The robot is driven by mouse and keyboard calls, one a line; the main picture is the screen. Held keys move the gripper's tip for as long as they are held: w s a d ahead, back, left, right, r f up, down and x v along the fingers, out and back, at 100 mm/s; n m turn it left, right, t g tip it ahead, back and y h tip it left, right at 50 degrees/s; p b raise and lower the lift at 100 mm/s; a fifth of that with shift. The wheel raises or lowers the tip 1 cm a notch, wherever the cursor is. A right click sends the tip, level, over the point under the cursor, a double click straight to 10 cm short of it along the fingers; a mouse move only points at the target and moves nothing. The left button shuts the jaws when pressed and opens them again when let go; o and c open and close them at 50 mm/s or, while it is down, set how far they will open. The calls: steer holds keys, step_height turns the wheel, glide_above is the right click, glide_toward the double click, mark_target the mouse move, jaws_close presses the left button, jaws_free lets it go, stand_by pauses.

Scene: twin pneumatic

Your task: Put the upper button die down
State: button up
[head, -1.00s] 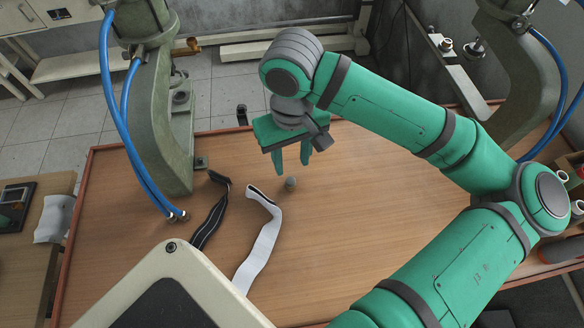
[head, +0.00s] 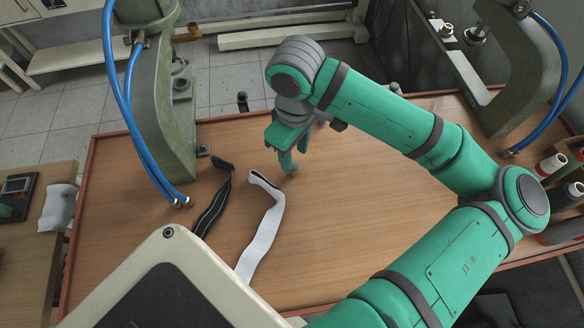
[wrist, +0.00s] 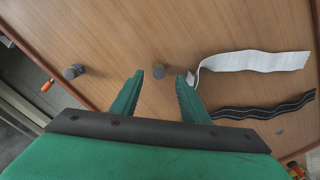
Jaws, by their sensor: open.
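A small grey-brown cylinder, which I take to be the upper button die (wrist: 159,71), stands on the wooden table. In the wrist view it lies just beyond and between my fingertips, with a gap to each finger. My gripper (wrist: 157,75) is open and empty. In the head view my gripper (head: 295,165) is low over the middle-back of the table, and the fingers largely hide the die there.
A white strap (head: 262,230) and a black strap (head: 212,215) lie left of my gripper. A dark grey fitting (wrist: 73,71) is near the table edge. Green presses (head: 165,100) flank the table. The tabletop (head: 370,190) right of my gripper is clear.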

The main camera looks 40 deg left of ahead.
mark_target(295, 166)
steer(key=shift+w+f, duration=0.15)
steer(key=shift+f, duration=3.25)
jaws_close()
